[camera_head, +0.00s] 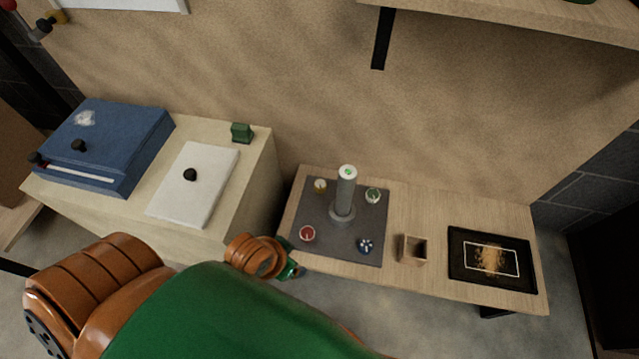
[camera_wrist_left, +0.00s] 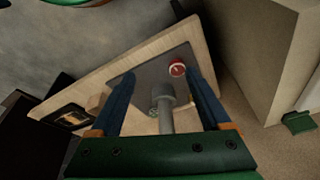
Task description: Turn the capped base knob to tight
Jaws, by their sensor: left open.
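A dark grey base plate (camera_head: 310,210) lies on the low wooden table. A grey post (camera_head: 345,195) with a pale, green-marked top stands upright near its middle. Around the post are a red knob (camera_head: 307,233), a blue knob with white marks (camera_head: 366,245), a green knob (camera_head: 373,195) and a yellowish knob (camera_head: 320,186). I cannot tell which one is the capped base knob. My left gripper (camera_head: 292,270) is by the plate's front left edge, near the red knob. In the left wrist view its fingers (camera_wrist_left: 158,76) are open and empty, with the red knob (camera_wrist_left: 178,69) beside the right finger.
Right of the plate are a small open wooden box (camera_head: 412,249) and a black tray (camera_head: 456,272). A higher cabinet (camera_head: 255,150) on the left bears a blue case (camera_head: 120,140), a white panel (camera_head: 210,170) and a green block (camera_head: 241,132). A shelf overhangs the back right.

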